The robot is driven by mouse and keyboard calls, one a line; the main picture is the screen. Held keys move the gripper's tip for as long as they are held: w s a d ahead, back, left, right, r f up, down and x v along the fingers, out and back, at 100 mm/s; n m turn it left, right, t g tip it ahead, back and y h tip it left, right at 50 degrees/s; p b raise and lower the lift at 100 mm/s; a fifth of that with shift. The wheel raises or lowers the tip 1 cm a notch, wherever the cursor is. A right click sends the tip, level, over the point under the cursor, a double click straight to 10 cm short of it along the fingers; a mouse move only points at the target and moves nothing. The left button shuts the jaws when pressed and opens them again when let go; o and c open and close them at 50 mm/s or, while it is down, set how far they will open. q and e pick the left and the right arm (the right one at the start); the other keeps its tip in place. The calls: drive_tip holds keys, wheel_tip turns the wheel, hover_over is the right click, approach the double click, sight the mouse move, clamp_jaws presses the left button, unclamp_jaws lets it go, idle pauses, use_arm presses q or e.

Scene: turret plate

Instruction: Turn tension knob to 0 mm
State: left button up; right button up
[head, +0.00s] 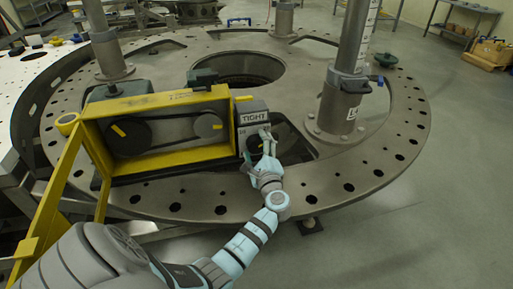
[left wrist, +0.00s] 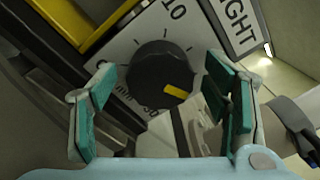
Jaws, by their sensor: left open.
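The tension knob is a round black knob (left wrist: 155,72) with a short yellow mark, on a light dial plate (left wrist: 125,46) with dark ticks. In the left wrist view the mark points to the lower right. A "10" reads at the top of the dial; other lettering below the knob is partly hidden. My left gripper (left wrist: 163,95) is open, its green-padded fingers on either side of the knob with small gaps. In the head view my left gripper (head: 259,152) is at the dial box (head: 250,113) labelled TIGHT and partly covers the knob. My right gripper is not in view.
A yellow frame (head: 160,170) around two dark pulleys stands left of the dial box. Everything stands on a large round metal plate (head: 380,165) with holes. A thick grey post (head: 340,105) rises to the right. Open floor (head: 450,190) lies farther right.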

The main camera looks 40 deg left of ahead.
use_arm(q)
drive_tip(key=v, duration=0.7)
drive_tip(key=shift+s+d, duration=0.2)
drive_tip(key=shift+d, duration=0.05)
drive_tip(key=shift+w+a, duration=0.1)
